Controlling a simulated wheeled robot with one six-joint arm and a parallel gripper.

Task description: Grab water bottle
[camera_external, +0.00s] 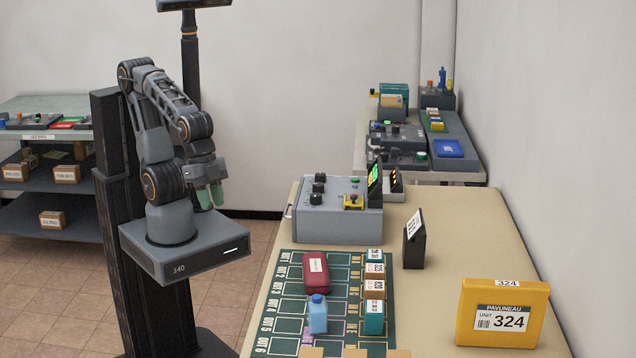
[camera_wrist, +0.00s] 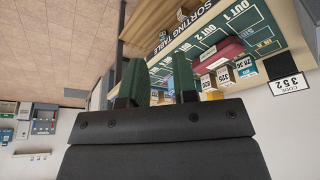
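My gripper (camera_external: 210,195) hangs left of the table, pointing down, well apart from the bottle. In the wrist view my gripper (camera_wrist: 159,68) has its two green fingers spread with nothing between them.
Several labelled small boxes (camera_external: 374,288) line the mat's right side. A grey control box (camera_external: 338,210) stands behind the mat. A dark stand (camera_external: 414,250) and a yellow parcel (camera_external: 503,313) are to the right. The tabletop between mat and parcel is clear.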

